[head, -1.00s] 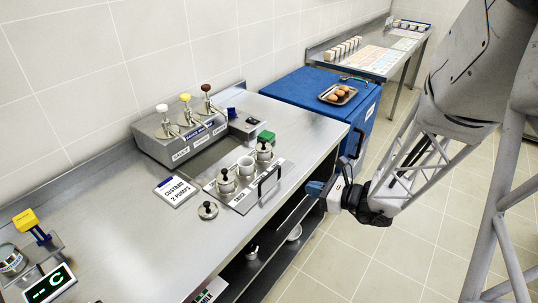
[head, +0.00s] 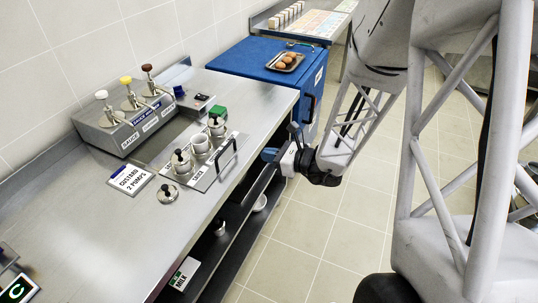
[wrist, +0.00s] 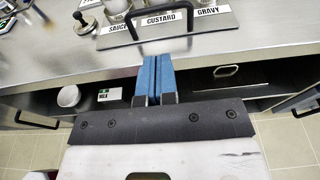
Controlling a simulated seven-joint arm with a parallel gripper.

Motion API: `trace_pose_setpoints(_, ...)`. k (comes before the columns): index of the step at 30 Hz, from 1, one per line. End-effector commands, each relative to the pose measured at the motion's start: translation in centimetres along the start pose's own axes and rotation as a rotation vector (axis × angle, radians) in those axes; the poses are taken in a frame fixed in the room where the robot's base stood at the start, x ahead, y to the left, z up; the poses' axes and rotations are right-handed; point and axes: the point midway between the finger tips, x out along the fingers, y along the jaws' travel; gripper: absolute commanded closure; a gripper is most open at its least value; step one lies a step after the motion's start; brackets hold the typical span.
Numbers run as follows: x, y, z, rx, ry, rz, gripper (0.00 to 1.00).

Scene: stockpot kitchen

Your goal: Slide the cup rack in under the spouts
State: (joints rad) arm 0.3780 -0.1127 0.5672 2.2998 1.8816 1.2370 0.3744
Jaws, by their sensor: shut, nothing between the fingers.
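The cup rack is a flat metal plate (head: 205,182) with a black bar handle (head: 228,153) on its front side. It sits on the counter in front of the spouts of the pump station (head: 125,128). It carries a middle cup without a lid (head: 201,145) and two cups with black-knobbed lids. In the wrist view, the rack (wrist: 190,32) shows sauce, custard and gravy labels. My gripper (head: 268,154) is shut and empty, beyond the counter's front edge and apart from the handle. Its blue fingers (wrist: 155,60) point toward the handle in the wrist view.
A loose lid (head: 168,193) and a custard, 2 pumps sign (head: 131,178) lie left of the rack. A green block (head: 220,112) stands by its far end. A blue cabinet (head: 255,60) bears a tray of eggs. Open shelves (head: 240,225) lie under the counter.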

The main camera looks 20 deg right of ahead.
Motion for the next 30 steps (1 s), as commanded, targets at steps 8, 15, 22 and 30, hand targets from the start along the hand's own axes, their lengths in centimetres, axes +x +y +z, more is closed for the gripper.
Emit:
trace_pose_setpoints(8, 2.6, 0.1, -0.1, 0.001, 0.002, 0.002, 1.0)
trace_pose_setpoints(15, 4.9, 0.1, 0.0, 0.001, 0.001, 0.002, 1.0)
trace_pose_setpoints(22, 7.2, 0.1, -0.1, 0.001, 0.002, 0.003, 1.0)
trace_pose_setpoints(30, 10.1, 0.1, -0.1, 0.001, 0.001, 0.002, 1.0)
